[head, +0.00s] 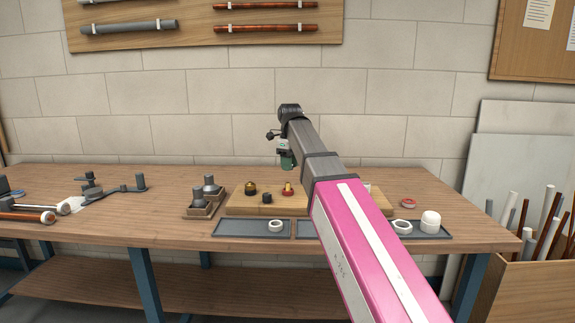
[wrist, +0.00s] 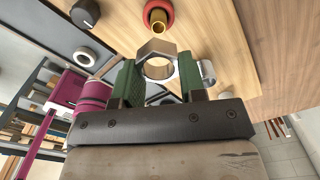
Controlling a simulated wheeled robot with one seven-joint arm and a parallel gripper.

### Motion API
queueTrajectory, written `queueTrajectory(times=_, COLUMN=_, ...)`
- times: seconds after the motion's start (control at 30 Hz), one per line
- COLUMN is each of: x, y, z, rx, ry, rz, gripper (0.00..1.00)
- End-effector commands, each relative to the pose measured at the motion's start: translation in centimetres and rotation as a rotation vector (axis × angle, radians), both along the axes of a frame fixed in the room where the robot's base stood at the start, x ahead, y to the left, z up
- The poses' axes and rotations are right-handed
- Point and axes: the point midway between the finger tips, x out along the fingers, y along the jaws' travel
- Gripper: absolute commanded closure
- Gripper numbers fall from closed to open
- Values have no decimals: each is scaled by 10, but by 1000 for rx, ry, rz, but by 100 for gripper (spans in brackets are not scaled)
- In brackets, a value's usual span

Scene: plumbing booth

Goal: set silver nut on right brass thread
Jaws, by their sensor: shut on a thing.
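My gripper (wrist: 159,76) has green fingers shut on the silver nut (wrist: 154,46), a hex ring held at the fingertips. In the head view my gripper (head: 288,160) hangs above the wooden board, over the right brass thread (head: 288,188). That thread is a short brass stub with a red collar; in the wrist view it (wrist: 157,17) shows just beyond the nut, apart from it in the picture. The height gap cannot be told. The left brass thread (head: 250,187) has a dark base and stands on the same board. The nut cannot be made out in the head view.
The left grey tray (head: 236,228) holds a pale ring (head: 275,226). At right are another ring (head: 402,226), a white cap (head: 430,221) and a red ring (head: 408,203).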

Motion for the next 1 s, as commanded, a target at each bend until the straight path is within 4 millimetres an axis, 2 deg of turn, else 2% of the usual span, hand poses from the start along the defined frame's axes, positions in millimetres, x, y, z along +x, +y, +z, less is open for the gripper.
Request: queueTrajectory(times=1.0, x=0, y=0, z=-41, rx=0, ry=0, rz=0, gripper=86)
